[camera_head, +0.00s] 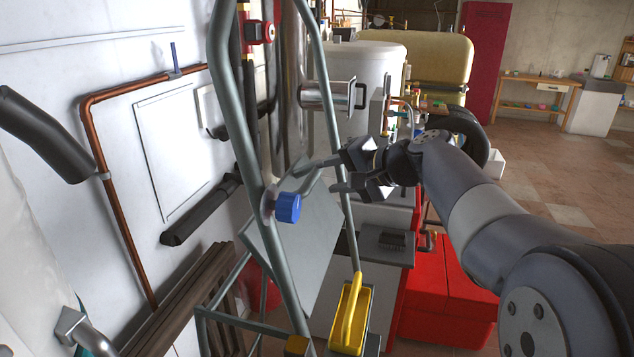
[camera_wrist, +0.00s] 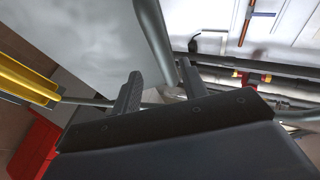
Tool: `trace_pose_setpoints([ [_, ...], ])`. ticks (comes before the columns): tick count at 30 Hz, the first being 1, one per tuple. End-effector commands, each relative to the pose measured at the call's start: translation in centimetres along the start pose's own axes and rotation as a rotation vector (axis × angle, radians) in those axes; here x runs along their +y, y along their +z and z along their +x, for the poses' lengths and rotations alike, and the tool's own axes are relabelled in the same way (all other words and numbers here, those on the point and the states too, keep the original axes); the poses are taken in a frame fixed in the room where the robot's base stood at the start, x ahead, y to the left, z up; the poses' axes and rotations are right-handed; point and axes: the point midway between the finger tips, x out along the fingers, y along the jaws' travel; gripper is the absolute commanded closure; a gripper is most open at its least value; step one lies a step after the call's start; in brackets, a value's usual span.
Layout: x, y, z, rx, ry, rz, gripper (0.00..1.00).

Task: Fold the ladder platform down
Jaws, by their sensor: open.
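The grey ladder stands in the middle of the head view, with tall tube rails (camera_head: 222,90) and a curved top. Its flat grey platform (camera_head: 305,245) is tilted steeply between the rails. The platform also seems to be the broad grey panel (camera_wrist: 70,35) at the upper left of the wrist view. My gripper (camera_head: 318,178) is open, with its fingers pointing left at the ladder, near the platform's upper edge. In the wrist view a grey tube (camera_wrist: 152,35) runs down towards the space between my fingers (camera_wrist: 160,80). I cannot tell whether they touch it.
A blue knob (camera_head: 288,207) sits on the ladder's near rail, just below my fingers. A yellow tray (camera_head: 350,318) is low on the ladder. A red box (camera_head: 445,300) stands to its right. The white wall with a copper pipe (camera_head: 113,215) is to the left.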

Motion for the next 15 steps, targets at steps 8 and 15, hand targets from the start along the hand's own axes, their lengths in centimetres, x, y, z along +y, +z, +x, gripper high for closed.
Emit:
trace_pose_setpoints([
  [8, 0.1, 0.0, -3.0, -0.001, 0.001, 0.001, 0.59],
  [15, 0.0, 0.1, -3.2, -0.002, 0.001, 0.001, 0.59],
])
